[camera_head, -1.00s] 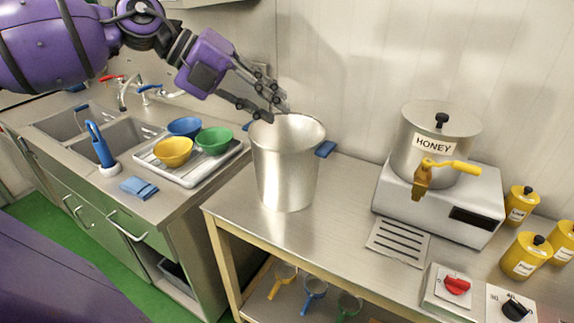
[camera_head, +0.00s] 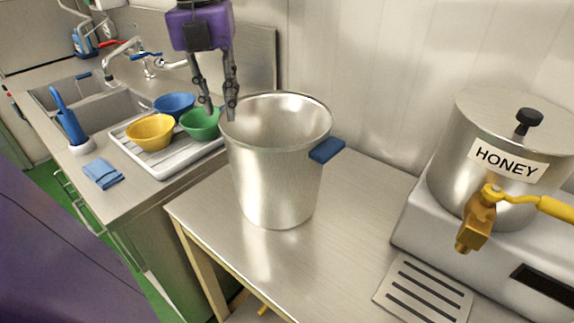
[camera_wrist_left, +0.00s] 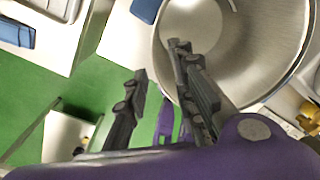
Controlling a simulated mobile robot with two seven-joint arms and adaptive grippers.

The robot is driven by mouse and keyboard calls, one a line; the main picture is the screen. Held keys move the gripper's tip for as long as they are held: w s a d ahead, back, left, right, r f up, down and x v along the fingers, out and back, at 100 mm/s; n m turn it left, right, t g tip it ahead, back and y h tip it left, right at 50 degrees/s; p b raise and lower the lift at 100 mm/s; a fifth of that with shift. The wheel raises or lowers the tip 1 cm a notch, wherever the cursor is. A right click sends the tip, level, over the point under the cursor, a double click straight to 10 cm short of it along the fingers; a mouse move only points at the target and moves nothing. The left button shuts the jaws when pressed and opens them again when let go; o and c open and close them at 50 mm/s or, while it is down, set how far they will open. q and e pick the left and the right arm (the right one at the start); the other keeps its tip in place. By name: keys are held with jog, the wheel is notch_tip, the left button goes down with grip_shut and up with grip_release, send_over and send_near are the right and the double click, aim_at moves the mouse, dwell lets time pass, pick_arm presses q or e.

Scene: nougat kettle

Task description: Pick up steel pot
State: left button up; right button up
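The steel pot (camera_head: 278,180) stands upright on the steel table, open at the top, with a blue handle (camera_head: 327,150) on its right side. My left gripper (camera_head: 219,113) points down at the pot's left rim, its two fingers apart and nothing seen between them. In the left wrist view, one finger of the gripper (camera_wrist_left: 159,60) overlaps the rim of the pot (camera_wrist_left: 240,45) and the other shows over the green floor. I cannot tell whether either finger touches the pot. Any left handle is hidden or unclear. My right gripper is not in view.
A white tray (camera_head: 165,169) with yellow, blue and green bowls is left of the pot, by the sink. A honey kettle (camera_head: 452,185) with a yellow tap stands at the right. A slotted grate (camera_head: 422,292) lies before it. The table (camera_head: 340,235) is clear between pot and grate.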

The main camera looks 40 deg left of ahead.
aim_at(230, 146)
pick_arm(q)
jog(key=f, duration=1.1)
jog(key=shift+w+d, duration=0.15)
jog(key=shift+d, duration=0.1)
jog(key=shift+r, duration=0.1)
grip_shut()
